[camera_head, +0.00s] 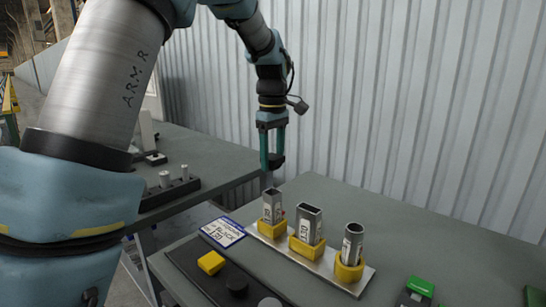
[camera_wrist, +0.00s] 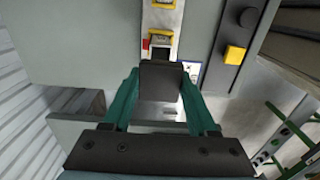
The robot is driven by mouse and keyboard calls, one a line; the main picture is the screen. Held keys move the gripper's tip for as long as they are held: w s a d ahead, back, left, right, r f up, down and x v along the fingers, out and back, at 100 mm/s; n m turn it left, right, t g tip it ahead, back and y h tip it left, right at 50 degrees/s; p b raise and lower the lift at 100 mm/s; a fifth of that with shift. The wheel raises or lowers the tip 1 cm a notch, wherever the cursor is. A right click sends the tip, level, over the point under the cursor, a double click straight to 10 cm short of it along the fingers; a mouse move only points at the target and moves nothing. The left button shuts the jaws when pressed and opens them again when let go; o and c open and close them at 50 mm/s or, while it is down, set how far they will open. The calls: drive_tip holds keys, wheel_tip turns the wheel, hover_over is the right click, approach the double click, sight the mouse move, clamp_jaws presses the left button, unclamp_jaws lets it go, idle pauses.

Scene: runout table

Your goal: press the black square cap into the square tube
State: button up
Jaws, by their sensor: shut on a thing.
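My gripper (camera_head: 272,160) is shut on the black square cap, a dark block (camera_wrist: 161,76) between the teal fingers in the wrist view. In the head view the fingers largely hide it. The square tube (camera_head: 272,204) is a grey upright tube with a white label, leftmost of three tubes, standing in a yellow holder. My gripper is above and apart from it, towards the far side. In the wrist view its top (camera_wrist: 160,42) shows just beyond the held cap.
A rectangular tube (camera_head: 308,224) and a round tube (camera_head: 352,242) stand in yellow holders on the same metal plate (camera_head: 330,278). A dark strip bears a yellow square piece (camera_head: 211,262) and a black round piece (camera_head: 237,285). A printed card (camera_head: 223,232) lies nearby.

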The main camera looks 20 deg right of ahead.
wheel_tip(320, 180, down, 6)
drive_tip(key=b, duration=0.3)
idle(0.3)
drive_tip(key=shift+r+p, duration=0.15)
drive_tip(key=shift+p, duration=0.4)
idle(1.6)
drive_tip(key=shift+f+b, duration=0.5)
drive_tip(key=shift+f, duration=0.4)
drive_tip(key=shift+r, duration=0.1)
idle(0.4)
drive_tip(key=shift+r+p, duration=0.5)
drive_tip(key=shift+p, duration=0.2)
drive_tip(key=shift+p, duration=0.6)
idle(1.2)
drive_tip(key=shift+f+b, duration=0.3)
drive_tip(key=shift+f, duration=0.3)
